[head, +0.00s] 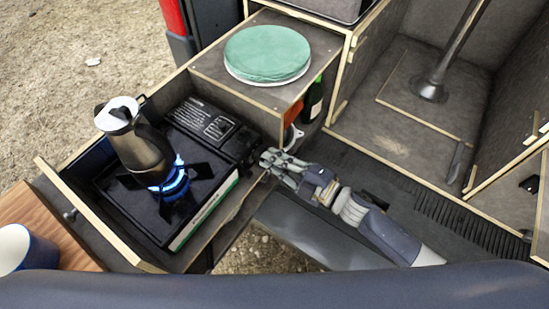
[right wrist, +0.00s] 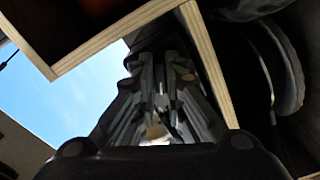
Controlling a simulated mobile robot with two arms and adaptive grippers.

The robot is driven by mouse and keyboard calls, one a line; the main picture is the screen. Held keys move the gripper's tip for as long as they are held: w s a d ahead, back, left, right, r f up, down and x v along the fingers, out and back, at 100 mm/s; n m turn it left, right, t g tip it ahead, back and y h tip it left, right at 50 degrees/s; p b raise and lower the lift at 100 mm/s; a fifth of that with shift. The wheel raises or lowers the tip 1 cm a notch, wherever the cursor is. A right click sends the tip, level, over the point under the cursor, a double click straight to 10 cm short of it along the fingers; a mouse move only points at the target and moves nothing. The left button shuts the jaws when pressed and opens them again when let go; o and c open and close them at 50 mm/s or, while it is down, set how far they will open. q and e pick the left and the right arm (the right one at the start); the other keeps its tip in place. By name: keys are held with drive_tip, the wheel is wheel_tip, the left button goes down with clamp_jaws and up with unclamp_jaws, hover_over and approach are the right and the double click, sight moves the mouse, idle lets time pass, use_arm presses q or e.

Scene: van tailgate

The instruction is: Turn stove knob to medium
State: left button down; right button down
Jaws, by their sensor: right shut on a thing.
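The black camping stove (head: 138,205) sits in a pulled-out wooden drawer at the left in the head view. Its burner shows a blue flame (head: 181,184) under a silver moka pot (head: 148,148). My right gripper (head: 270,160) is at the stove's right-hand end, by the drawer's edge, with its fingers closed together on the stove knob. The knob is hidden by the fingers, so its setting cannot be read. In the right wrist view the gripper (right wrist: 160,75) is dark, with its fingers close together. My left gripper is not in view.
A green round cushion-like thing (head: 267,54) lies on the wooden cabinet behind the stove. A green bottle (head: 313,100) stands in the compartment below it. The drawer's front panel (head: 95,210) is at the left, near a white and blue mug (head: 14,250).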

drive_tip(key=c, duration=1.7)
unclamp_jaws()
drive_tip(key=shift+o, duration=0.2)
drive_tip(key=shift+d, duration=0.15)
drive_tip(key=v, duration=1.1)
drive_tip(key=shift+s+d, duration=0.25)
drive_tip(key=shift+d, duration=0.05)
